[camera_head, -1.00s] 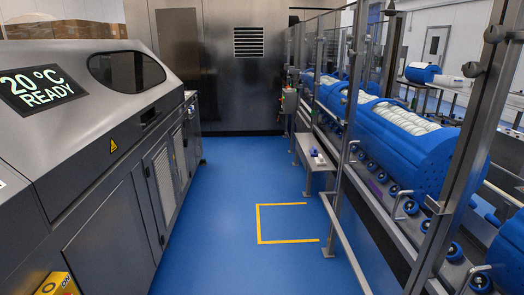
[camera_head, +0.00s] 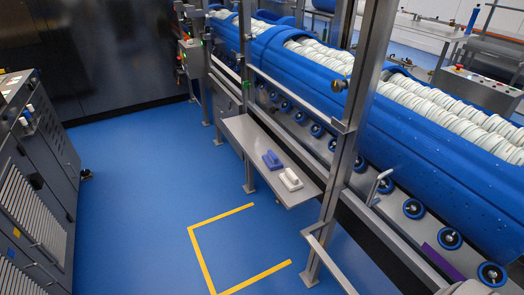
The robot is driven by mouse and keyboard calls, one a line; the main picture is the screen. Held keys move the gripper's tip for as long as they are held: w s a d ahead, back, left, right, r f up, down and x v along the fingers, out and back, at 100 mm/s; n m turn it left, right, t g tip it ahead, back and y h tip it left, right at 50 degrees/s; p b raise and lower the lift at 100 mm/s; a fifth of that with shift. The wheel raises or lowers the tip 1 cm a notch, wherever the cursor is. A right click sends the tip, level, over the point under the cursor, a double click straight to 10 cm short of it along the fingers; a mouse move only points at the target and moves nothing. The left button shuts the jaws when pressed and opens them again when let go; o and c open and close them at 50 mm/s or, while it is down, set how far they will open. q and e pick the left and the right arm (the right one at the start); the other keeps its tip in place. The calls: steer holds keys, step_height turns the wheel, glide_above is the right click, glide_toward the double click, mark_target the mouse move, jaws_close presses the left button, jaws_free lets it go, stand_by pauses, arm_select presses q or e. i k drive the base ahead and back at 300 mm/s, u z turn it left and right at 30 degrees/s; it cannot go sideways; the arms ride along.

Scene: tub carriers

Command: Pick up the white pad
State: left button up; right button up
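The white pad (camera_head: 290,180) lies on a narrow grey metal shelf (camera_head: 251,138) fixed to the side of the conveyor frame, right of centre in the head view. It is a small block near the shelf's front end. A blue pad (camera_head: 271,160) lies just behind it and to its left. Neither of my grippers shows in the head view, and nothing is seen touching the white pad.
Yellow tape (camera_head: 203,257) marks an open-sided area on the clear blue floor (camera_head: 140,190) before the shelf. A steel post (camera_head: 340,150) stands right of the shelf. Blue tub carriers (camera_head: 420,150) run along the right. A dark machine (camera_head: 35,185) stands at left.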

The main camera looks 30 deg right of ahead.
mark_target(289, 178)
steer(key=i, duration=1.8)
steer(key=z, duration=1.15)
